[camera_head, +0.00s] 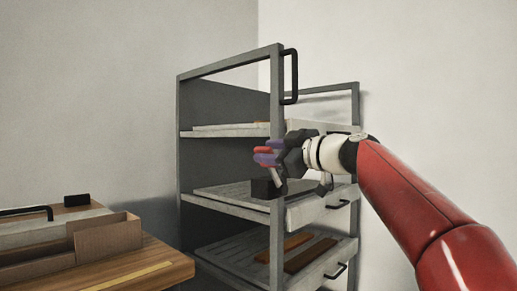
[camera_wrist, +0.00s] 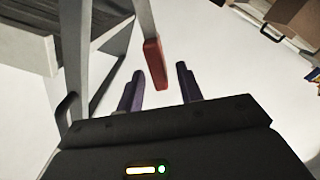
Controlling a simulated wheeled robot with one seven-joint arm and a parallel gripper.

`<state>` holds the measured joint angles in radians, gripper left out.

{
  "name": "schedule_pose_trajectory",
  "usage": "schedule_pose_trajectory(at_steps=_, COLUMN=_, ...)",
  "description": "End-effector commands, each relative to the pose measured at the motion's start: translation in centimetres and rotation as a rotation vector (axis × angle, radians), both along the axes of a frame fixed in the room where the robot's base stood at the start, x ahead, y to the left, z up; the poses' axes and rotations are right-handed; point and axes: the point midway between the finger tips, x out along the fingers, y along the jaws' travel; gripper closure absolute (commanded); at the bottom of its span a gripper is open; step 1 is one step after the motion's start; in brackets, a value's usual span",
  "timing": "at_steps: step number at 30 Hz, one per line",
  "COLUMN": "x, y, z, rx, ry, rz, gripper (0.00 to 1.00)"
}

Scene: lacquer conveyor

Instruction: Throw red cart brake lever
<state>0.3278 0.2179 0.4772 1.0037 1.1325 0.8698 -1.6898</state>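The brake lever has a red grip (camera_head: 263,150) and a grey arm that rises from a black block on the front post of the grey cart (camera_head: 277,101). My gripper (camera_head: 268,152) is at the lever, in front of the cart's middle shelves. In the wrist view the red grip (camera_wrist: 154,63) hangs between the two purple fingers of my gripper (camera_wrist: 160,70). The fingers stand apart, with a visible gap on each side of the grip. Whether the grip is fully between them in depth is hard to tell.
The cart has several slatted shelves with boards and trays, and a black handle (camera_head: 290,77) at its upper post. A wooden table (camera_head: 168,262) with a cardboard box (camera_head: 108,237) stands at the lower left. Pale walls are behind.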

Motion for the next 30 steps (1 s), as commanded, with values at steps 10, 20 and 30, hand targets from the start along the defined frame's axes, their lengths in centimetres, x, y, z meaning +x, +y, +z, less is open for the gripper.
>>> schedule_pose_trajectory(at_steps=10, x=2.3, y=3.0, z=0.0, rx=0.0, ry=0.002, rz=0.0, gripper=0.64)
schedule_pose_trajectory(at_steps=20, x=2.3, y=3.1, z=-0.1, rx=-0.001, ry=0.002, rz=-0.001, gripper=0.73)
schedule_pose_trajectory(at_steps=30, x=2.3, y=3.0, z=-0.1, rx=-0.001, ry=0.002, rz=-0.001, gripper=1.0)
